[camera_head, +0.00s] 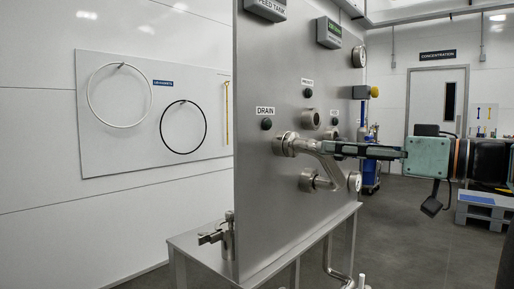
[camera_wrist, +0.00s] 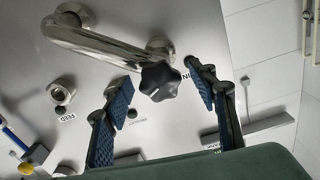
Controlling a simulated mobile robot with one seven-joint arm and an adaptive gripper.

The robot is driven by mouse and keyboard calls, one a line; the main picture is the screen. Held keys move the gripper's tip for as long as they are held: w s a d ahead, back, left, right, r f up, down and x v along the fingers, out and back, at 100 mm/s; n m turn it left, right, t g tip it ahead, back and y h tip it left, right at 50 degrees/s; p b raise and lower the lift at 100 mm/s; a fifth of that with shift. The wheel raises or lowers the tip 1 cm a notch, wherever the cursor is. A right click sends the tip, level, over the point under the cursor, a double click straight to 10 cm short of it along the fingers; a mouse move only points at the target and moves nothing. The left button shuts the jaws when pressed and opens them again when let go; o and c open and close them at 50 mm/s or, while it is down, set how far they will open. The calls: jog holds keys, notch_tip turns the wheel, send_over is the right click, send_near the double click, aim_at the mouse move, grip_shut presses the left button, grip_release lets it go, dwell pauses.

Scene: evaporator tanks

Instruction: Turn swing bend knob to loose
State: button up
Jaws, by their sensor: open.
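The black star-shaped knob (camera_wrist: 160,82) is in the middle of the wrist view, at one end of the shiny steel swing bend (camera_wrist: 95,40). The bend also shows in the head view (camera_head: 328,168), running from the port by the DRAIN label down to a lower port. My gripper (camera_wrist: 162,76) is open, with one blue-padded finger on each side of the knob and a visible gap to each. In the head view my gripper (camera_head: 332,148) reaches in from the right, level with the bend's upper end. The knob cannot be made out there.
The steel panel (camera_head: 258,200) stands on a metal table (camera_head: 262,270). Open floor (camera_head: 430,245) lies right.

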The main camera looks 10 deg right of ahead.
jog(key=v, duration=1.2)
